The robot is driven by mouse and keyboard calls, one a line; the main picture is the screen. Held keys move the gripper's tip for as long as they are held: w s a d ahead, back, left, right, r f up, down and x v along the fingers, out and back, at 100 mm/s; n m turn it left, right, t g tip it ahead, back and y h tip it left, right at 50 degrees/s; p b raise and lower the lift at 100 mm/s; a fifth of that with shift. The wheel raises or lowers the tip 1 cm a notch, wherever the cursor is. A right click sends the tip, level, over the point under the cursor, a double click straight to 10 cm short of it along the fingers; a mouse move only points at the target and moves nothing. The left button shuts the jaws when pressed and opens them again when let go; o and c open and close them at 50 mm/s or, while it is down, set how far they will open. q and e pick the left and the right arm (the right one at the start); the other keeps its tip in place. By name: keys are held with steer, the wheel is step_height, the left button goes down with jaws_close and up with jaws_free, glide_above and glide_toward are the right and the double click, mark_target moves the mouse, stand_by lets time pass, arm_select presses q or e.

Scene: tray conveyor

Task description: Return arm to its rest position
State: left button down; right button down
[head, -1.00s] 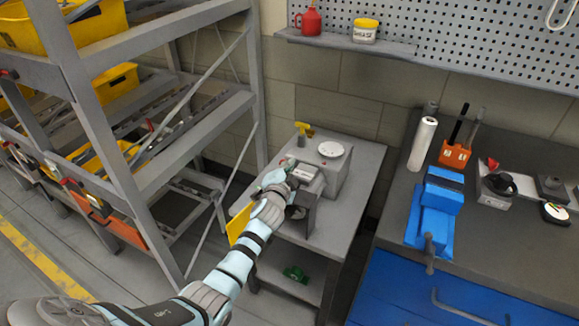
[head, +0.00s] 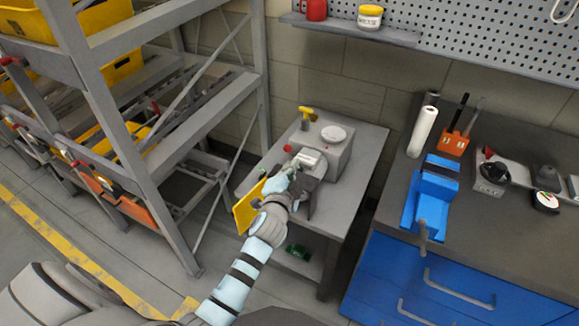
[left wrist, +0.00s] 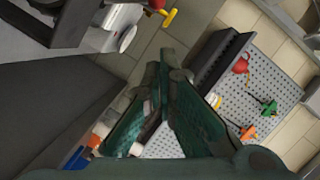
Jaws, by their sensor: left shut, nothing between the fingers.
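My left arm (head: 243,277) reaches up from the bottom of the head view. Its dark left gripper (head: 309,208) is in front of the grey machine on the small side table, and I cannot tell whether it touches anything. In the left wrist view the dark green fingers (left wrist: 170,62) come together at their tips, shut with nothing between them. My right gripper is not in view.
The grey machine (head: 331,157) stands on the small table (head: 350,190), with a yellow panel (head: 248,207) at its left. A shelf rack (head: 112,135) is on the left. The workbench (head: 395,212) with a blue vise (head: 433,200) is on the right.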

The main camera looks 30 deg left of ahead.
arm_select(q)
steer(key=shift+v, duration=0.95)
steer(key=s+d+f+n+g+h, duration=0.1)
steer(key=s+f+n+g, duration=0.1)
steer(key=f, duration=0.7)
steer(key=s+d+f+n+g+h, duration=0.1)
steer(key=s+f+g+h, duration=0.15)
steer(key=f, duration=0.65)
steer(key=s+f+n+g, duration=0.3)
steer(key=s+f, duration=0.9)
steer(key=f, duration=0.2)
steer(key=s+a+f+n+g, duration=0.1)
steer(key=s+f+g, duration=0.2)
steer(key=s, duration=1.2)
steer(key=s+a+f+n+g, duration=0.1)
steer(key=s+f+g, duration=0.2)
steer(key=s+f, duration=0.5)
steer(key=s, duration=0.8)
steer(key=shift+s+f+g, duration=0.2)
steer(key=shift+s+g, duration=0.05)
steer(key=shift+g, duration=0.1)
